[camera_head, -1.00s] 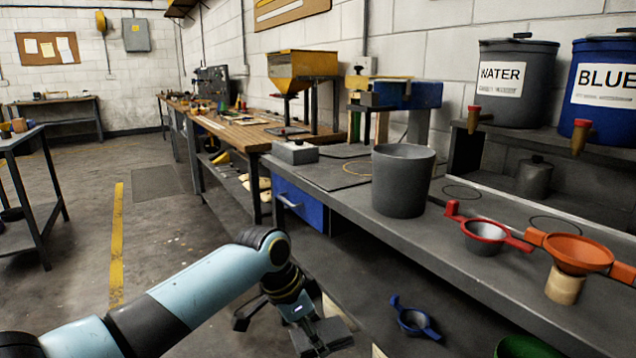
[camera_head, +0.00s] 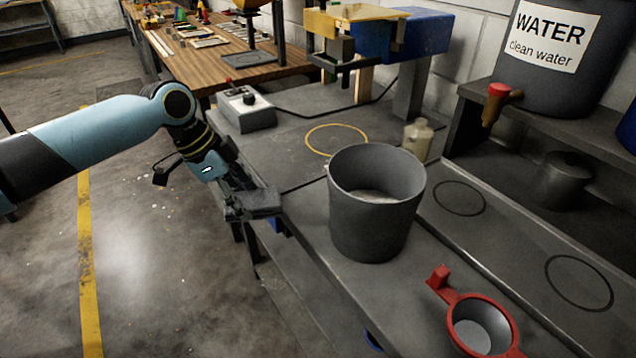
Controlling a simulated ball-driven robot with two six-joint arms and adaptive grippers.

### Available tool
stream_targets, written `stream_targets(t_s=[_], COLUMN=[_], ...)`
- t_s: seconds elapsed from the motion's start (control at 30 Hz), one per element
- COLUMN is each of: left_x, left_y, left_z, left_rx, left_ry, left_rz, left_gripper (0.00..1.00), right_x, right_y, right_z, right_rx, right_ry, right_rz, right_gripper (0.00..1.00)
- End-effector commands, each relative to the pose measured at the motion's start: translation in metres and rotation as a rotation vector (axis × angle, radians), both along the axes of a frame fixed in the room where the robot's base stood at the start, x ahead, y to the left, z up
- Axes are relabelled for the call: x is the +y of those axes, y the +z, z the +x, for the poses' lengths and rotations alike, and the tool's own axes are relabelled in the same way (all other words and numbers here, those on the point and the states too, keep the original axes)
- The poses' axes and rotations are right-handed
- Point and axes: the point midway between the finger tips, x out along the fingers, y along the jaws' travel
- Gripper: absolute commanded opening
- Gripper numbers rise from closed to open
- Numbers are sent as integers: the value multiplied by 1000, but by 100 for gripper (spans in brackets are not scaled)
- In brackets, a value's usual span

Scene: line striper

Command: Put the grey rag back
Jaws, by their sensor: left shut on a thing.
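My left gripper (camera_head: 238,204) reaches in from the left, at the front edge of the grey bench (camera_head: 310,215), left of the grey bucket (camera_head: 375,215). It is shut on a small, dark grey, flat thing (camera_head: 260,202), which looks like the grey rag. The gripper's dark fingers and the held thing blend together, so its outline is hard to tell. I cannot tell whether it touches the bench edge. No other grey rag shows. My right gripper is out of view.
The bucket stands open on the bench. A control box (camera_head: 245,110), a yellow ring mark (camera_head: 336,140) and a small bottle (camera_head: 417,138) lie behind it. A red-rimmed funnel (camera_head: 482,325) is at the front right. The water drum (camera_head: 548,55) stands on the shelf.

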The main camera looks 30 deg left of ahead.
Motion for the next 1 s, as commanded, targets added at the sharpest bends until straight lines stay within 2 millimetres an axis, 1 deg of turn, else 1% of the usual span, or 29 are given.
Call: stream_targets(t_s=[0.03,0.13,0.2,0.3,0.4,0.5,0.63,0.73,0.8,1.0], left_x=[-14,-35,-46,-58,-63,-71,-87,-97,-94,-93], left_y=[3,3,3,2,1,1,2,2,-3,-6], left_z=[13,33,46,57,64,70,87,95,93,93], left_rx=[-6,-4,-4,-1,0,-1,-2,-1,2,1], left_ry=[1,2,2,1,2,1,1,0,1,0], left_rz=[-10,-9,-7,-3,0,-2,-4,-2,2,2], left_gripper=[34,34,34,34,34,34,34,34,34,34], right_x=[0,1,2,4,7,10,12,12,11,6], right_y=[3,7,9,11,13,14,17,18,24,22], right_z=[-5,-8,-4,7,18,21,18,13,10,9], right_rx=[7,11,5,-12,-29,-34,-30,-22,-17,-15], right_ry=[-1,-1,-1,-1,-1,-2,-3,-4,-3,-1], right_rz=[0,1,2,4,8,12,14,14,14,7], right_gripper=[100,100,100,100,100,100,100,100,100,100])
